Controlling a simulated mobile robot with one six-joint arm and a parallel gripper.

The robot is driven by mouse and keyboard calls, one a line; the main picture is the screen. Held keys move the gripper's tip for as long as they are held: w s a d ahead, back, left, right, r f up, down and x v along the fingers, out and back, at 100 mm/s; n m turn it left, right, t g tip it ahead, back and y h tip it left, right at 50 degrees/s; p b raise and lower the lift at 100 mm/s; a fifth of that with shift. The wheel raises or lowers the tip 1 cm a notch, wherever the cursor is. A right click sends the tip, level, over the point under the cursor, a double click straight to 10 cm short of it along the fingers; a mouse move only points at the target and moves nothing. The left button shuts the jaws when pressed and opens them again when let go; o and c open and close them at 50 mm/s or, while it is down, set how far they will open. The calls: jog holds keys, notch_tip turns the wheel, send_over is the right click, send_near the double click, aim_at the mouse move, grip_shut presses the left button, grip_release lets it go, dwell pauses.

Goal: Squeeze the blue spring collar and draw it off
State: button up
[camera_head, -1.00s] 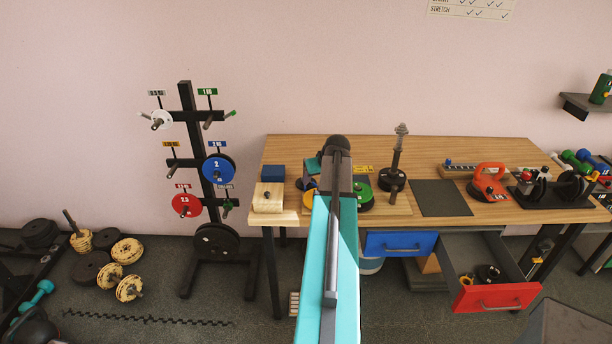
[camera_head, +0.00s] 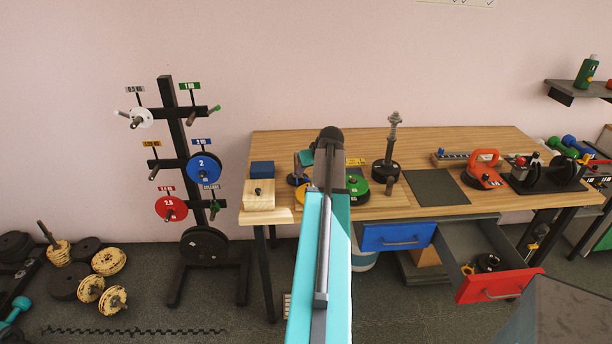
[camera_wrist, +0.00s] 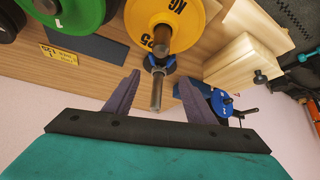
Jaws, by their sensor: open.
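In the wrist view the blue spring collar (camera_wrist: 169,66) sits around a grey bar end (camera_wrist: 157,92), against a yellow plate (camera_wrist: 165,22). The bar end points toward my camera. My gripper (camera_wrist: 159,77) is open, with one dark finger on each side of the bar end. Its fingertips are close to the collar, and nothing is between them except the bar; I cannot tell whether they touch.
A green plate (camera_head: 357,187) lies right of my arm. A wooden block (camera_head: 259,197) and a blue box (camera_head: 262,169) stand at the table's left end. A plate rack (camera_head: 180,150) stands left of the table. The red drawer (camera_head: 499,286) is pulled open. A dark mat (camera_head: 436,187) is bare.

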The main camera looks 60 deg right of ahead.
jog(key=shift+w+f, duration=0.1)
jog(key=shift+f, duration=0.4)
jog(key=shift+w+f, duration=0.1)
jog(key=shift+f, duration=0.05)
jog(key=shift+b+x, duration=2)
jog(key=shift+x, duration=2.35)
jog(key=c, duration=1.3)
jog(key=shift+o, duration=0.2)
